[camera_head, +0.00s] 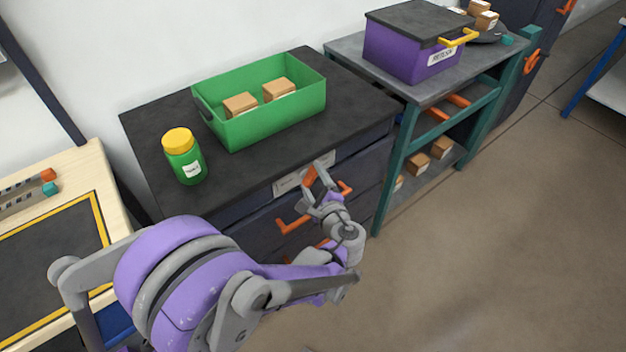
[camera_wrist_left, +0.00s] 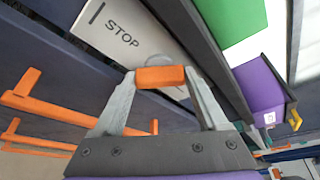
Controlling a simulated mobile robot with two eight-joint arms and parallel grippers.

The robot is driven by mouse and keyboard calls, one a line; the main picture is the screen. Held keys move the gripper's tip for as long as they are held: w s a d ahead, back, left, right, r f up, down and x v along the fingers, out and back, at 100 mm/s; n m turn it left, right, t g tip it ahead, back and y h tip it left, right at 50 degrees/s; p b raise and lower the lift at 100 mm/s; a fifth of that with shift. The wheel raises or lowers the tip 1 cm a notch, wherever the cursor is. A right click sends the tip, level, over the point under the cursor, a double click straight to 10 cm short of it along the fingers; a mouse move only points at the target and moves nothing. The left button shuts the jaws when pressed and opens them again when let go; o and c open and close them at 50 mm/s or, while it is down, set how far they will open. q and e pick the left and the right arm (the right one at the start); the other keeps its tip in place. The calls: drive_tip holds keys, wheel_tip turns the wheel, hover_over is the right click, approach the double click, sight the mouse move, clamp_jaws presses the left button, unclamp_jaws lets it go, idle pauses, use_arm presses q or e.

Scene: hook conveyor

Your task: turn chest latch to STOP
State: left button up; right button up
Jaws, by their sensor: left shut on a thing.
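The chest latch is a small orange bar (camera_head: 310,176) on a pale label plate (camera_head: 288,183) at the upper front of the dark drawer chest. In the left wrist view the latch (camera_wrist_left: 160,76) lies crosswise between my fingertips, with a round grey disc (camera_wrist_left: 157,61) behind it. The plate there reads STOP (camera_wrist_left: 122,33), with a short dark mark beside the word. My left gripper (camera_head: 319,187) is shut on the latch; it also shows in the wrist view (camera_wrist_left: 160,82). The plate's other end is hidden by the gripper. My right gripper is not in view.
Orange drawer handles (camera_head: 294,225) stick out below the latch. On the chest top stand a green bin (camera_head: 275,122) with boxes and a green jar (camera_head: 185,165) with a yellow lid. A teal-framed table (camera_head: 385,170) with a purple box (camera_head: 395,55) stands right. The floor at right is clear.

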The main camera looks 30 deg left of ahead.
use_arm(q)
drive_tip(key=n+t+b, duration=0.1)
drive_tip(key=n+b, duration=0.1)
drive_tip(key=n, duration=0.1)
drive_tip(key=shift+f, duration=0.2)
drive_tip(key=shift+n+t+y+b, duration=0.6)
drive_tip(key=shift+n+t, duration=0.2)
drive_tip(key=shift+n, duration=0.7)
drive_tip(key=o, duration=1.1)
drive_tip(key=shift+r, duration=0.1)
